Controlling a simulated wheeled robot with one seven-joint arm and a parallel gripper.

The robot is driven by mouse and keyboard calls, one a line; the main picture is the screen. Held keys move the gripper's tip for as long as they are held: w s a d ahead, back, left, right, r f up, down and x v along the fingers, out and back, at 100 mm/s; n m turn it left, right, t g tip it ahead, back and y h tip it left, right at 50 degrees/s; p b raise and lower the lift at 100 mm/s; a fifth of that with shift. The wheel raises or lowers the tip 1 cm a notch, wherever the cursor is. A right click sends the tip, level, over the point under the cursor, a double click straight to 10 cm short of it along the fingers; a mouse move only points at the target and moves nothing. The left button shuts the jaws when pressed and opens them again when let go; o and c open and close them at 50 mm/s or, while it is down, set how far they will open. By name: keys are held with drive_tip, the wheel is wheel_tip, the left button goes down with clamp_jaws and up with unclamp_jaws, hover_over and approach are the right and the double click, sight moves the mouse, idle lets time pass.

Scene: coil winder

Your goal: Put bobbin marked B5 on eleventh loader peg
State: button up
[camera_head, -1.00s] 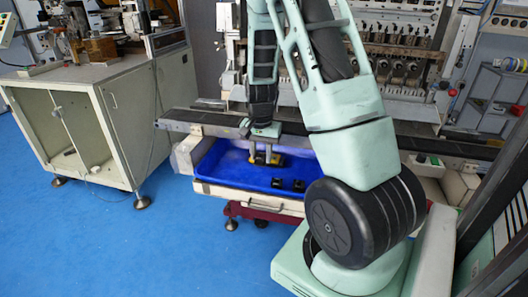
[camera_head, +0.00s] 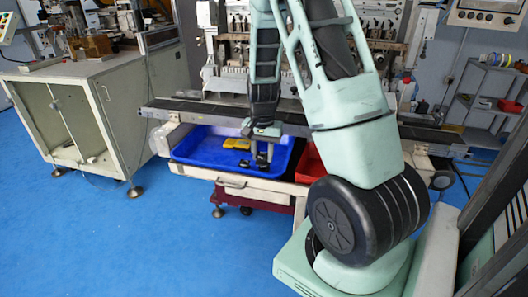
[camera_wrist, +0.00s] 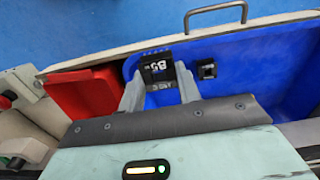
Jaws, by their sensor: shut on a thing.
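My gripper (camera_wrist: 159,86) is shut on a black bobbin (camera_wrist: 156,68) in the wrist view, one finger on each side of it. Its pale marking reads like B5. In the head view my gripper (camera_head: 262,152) points down at the right part of the blue tray (camera_head: 205,151), and the held bobbin is mostly hidden there. Whether it touches the tray floor I cannot tell. A second black bobbin (camera_wrist: 207,69) lies in the tray to the right in the wrist view, apart from my gripper. I cannot pick out the loader pegs.
A yellow object (camera_head: 236,143) lies in the tray. A red bin (camera_head: 310,164) stands beside the tray; it also shows in the wrist view (camera_wrist: 85,94). A long dark rail (camera_head: 205,112) runs behind the tray before the winder. A cabinet (camera_head: 70,112) stands left; the blue floor ahead is clear.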

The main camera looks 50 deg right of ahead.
drive_tip(key=w+a+f+n, duration=0.2)
drive_tip(key=a+f+n, duration=0.4)
drive_tip(key=a, duration=0.5)
drive_tip(key=w+a+f+n, duration=0.2)
drive_tip(key=a+f+n, duration=0.4)
drive_tip(key=a, duration=0.5)
drive_tip(key=shift+a+f+n, duration=0.15)
drive_tip(key=shift+n, duration=0.55)
